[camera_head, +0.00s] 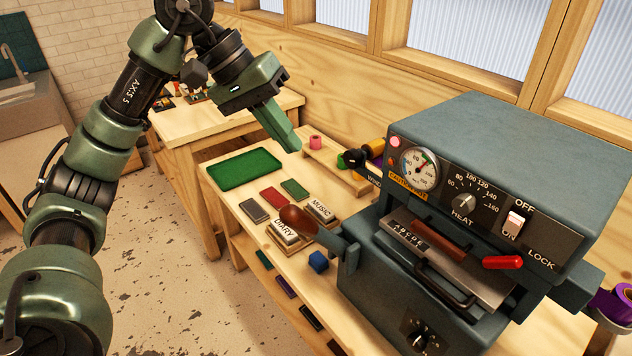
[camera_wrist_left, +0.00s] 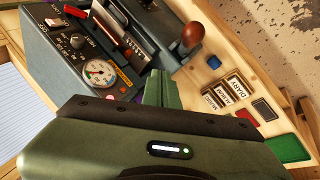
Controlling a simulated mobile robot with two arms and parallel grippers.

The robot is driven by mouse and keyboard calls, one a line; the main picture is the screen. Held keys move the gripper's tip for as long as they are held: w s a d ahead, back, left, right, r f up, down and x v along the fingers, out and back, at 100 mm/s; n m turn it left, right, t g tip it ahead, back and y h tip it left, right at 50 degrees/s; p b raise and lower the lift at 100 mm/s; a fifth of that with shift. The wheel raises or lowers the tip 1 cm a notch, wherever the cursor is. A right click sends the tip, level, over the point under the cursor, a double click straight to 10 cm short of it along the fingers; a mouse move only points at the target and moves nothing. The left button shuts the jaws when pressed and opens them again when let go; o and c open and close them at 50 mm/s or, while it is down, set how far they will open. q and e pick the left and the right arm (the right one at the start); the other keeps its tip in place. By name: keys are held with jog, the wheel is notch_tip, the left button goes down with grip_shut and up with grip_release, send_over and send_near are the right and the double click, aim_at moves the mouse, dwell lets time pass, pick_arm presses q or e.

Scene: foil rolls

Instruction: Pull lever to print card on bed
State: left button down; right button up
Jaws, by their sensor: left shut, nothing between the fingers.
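The foil press (camera_head: 500,150) is a grey-blue box with a gauge, a heat dial and an off/on switch. Its lever has a brown wooden knob (camera_head: 298,221) that sticks out to the left, low above the bench; the knob also shows in the left wrist view (camera_wrist_left: 193,34). My right gripper is out of view.
Type blocks marked DIARY (camera_head: 285,236) and MUSIC (camera_head: 322,212) stand beside the knob. A blue cube (camera_head: 318,262) lies near the press. A green tray (camera_head: 245,169), small coloured cards and a wooden rack (camera_head: 335,168) with foil rolls are on the bench.

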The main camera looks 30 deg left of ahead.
pick_arm(q)
jog(key=a, duration=0.1)
jog(key=a+r+m+y, duration=0.1)
jog(key=s+y, duration=0.1)
jog(key=shift+a+r+m+t, duration=0.3)
jog(key=shift+a, duration=0.1)
jog(key=shift+s+d+f+p, duration=0.1)
jog(key=shift+d+f+p, duration=0.5)
jog(key=shift+f, duration=1.25)
jog(key=shift+w+d+f+p, duration=0.1)
jog(key=shift+d+f+p, duration=0.4)
jog(key=shift+f, duration=1.35)
jog(key=shift+s+d+f+p, duration=0.1)
jog(key=shift+d+f+p, duration=0.5)
jog(key=shift+f, duration=1.25)
jog(key=shift+a, duration=0.1)
jog(key=shift+f, duration=0.1)
